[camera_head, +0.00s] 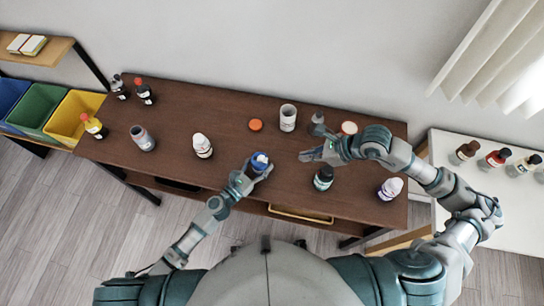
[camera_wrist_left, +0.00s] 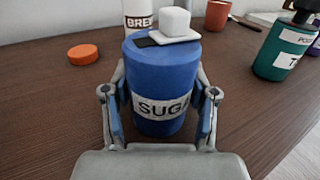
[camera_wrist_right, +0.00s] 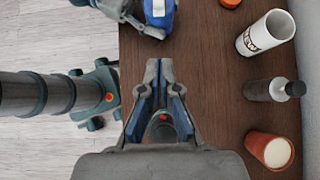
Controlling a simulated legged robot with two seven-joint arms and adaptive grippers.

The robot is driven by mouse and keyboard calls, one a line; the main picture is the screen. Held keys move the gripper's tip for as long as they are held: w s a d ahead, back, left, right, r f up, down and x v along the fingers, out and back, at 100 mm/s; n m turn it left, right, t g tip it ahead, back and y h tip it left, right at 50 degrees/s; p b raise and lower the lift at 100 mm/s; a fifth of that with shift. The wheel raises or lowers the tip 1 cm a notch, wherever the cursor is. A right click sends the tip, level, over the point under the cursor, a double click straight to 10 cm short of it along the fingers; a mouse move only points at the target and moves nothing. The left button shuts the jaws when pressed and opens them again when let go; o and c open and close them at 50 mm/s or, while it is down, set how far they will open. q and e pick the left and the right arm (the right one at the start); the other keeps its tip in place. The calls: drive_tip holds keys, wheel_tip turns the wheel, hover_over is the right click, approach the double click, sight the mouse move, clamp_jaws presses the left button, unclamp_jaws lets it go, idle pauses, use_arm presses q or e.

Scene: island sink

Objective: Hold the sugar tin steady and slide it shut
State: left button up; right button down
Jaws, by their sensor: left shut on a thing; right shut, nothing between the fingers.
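The sugar tin (camera_wrist_left: 163,80) is a blue cylinder with a white label, upright on the table. My left gripper (camera_wrist_left: 160,118) is shut around its sides, as the head view (camera_head: 257,168) also shows. A white lid plate (camera_wrist_left: 184,36) with a white cube knob (camera_wrist_left: 176,21) sits on its top, shifted to the right. A dark opening (camera_wrist_left: 146,42) shows to the left of the plate. My right gripper (camera_wrist_right: 160,68) is shut and empty over the table, to the right of the tin in the head view (camera_head: 305,157). The tin's upper part (camera_wrist_right: 160,14) shows in the right wrist view.
On the brown table (camera_head: 225,120), an orange lid (camera_head: 255,125) and a white canister (camera_head: 288,117) stand behind the tin. A grey bottle (camera_head: 318,124) and terracotta pot (camera_head: 348,128) are behind my right arm. A teal bottle (camera_head: 323,178) stands in front of my right gripper. A white bottle (camera_head: 202,146) stands left.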

sight(264, 158)
use_arm(q)
drive_tip(key=shift+a, duration=0.2)
use_arm(e)
drive_tip(key=x, duration=0.4)
drive_tip(key=a+r+x, duration=0.1)
drive_tip(key=x, duration=0.6)
drive_tip(key=shift+w+a+f, duration=0.1)
drive_tip(key=shift+w+a, duration=0.25)
drive_tip(key=shift+a, duration=0.1)
drive_tip(key=shift+w+a, duration=0.25)
drive_tip(key=shift+a, duration=0.4)
drive_tip(key=shift+w+a, duration=0.25)
drive_tip(key=shift+a, duration=0.55)
drive_tip(key=shift+d, duration=0.1)
